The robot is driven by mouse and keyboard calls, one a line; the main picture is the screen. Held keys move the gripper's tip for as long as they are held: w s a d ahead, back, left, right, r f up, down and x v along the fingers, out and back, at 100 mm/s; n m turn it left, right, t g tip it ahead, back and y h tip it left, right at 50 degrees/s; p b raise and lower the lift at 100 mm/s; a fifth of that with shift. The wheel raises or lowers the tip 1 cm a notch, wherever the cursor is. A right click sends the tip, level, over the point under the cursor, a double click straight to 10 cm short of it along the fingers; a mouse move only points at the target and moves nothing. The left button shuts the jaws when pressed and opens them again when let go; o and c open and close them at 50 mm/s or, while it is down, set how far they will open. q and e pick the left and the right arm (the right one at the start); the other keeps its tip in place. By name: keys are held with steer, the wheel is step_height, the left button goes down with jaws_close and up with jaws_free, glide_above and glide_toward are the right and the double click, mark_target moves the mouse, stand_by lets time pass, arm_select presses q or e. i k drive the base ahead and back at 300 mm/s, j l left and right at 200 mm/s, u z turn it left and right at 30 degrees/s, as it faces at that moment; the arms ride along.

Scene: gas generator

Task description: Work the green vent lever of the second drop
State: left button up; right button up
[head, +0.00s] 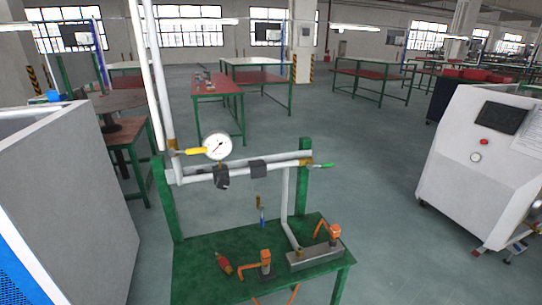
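A green lever (325,165) sticks out to the right at the right end of the horizontal white pipe (238,171), next to the right green post (304,175). A white pipe drop (285,205) runs down from near that end to a grey block (315,256) on the green bench (215,256). A yellow lever (196,151) points right near the pipe's left end, beside a round white gauge (217,147). A small blue-ended part (262,215) shows below the pipe; its support is unclear. Neither gripper is in view.
Orange-handled fittings (265,260) and (333,233) and a red-orange part (224,264) are on the bench. A grey cabinet (70,210) stands close at left, a white console (470,160) at right. Open floor (385,215) lies between bench and console.

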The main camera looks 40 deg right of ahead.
mark_target(322, 166)
steer(key=l+u, duration=0.15)
steer(key=l, duration=0.3)
steer(key=l+u, duration=0.15)
steer(key=l, duration=0.35)
steer(key=k+l+u, duration=0.1)
steer(key=l, duration=0.35)
steer(key=l+u, duration=0.15)
steer(key=l, duration=0.3)
steer(key=k+l+u, duration=0.15)
steer(key=l, duration=0.3)
steer(key=k+l+u, duration=0.15)
steer(key=l, duration=0.3)
steer(key=k+l+u, duration=0.15)
steer(key=l, duration=0.3)
steer(key=k+l+u, duration=0.15)
steer(key=l, duration=0.25)
steer(key=i, duration=0.05)
